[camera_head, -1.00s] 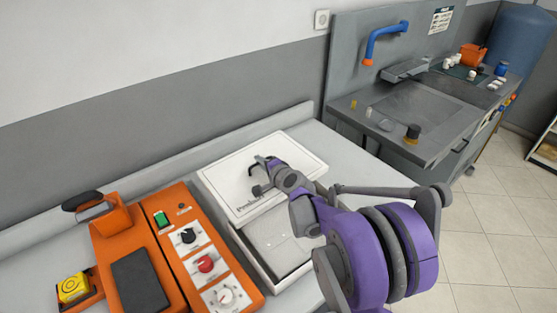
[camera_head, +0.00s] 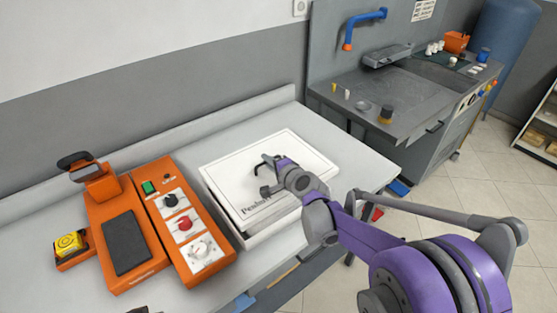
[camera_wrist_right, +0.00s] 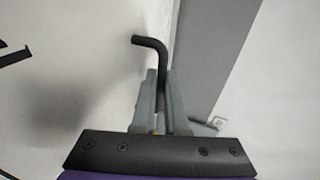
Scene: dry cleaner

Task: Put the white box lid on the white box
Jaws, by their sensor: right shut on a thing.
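The white box lid (camera_head: 305,150) has a black handle and dark lettering. In the head view it lies over the white box (camera_head: 262,236), covering its opening. Only the box's front and left walls show below it. I cannot tell whether lid and box touch all round. My right gripper (camera_head: 268,176) is shut on the lid's handle. In the right wrist view the dark bent handle (camera_wrist_right: 151,48) stands between the fingers, with the white lid surface (camera_wrist_right: 75,75) at left. A small dark tip at the head view's bottom edge may be my left gripper (camera_head: 138,309); its jaws do not show.
The counter (camera_head: 355,165) is clear right of the box. A grey sink station (camera_head: 390,105) with small bottles stands further right.

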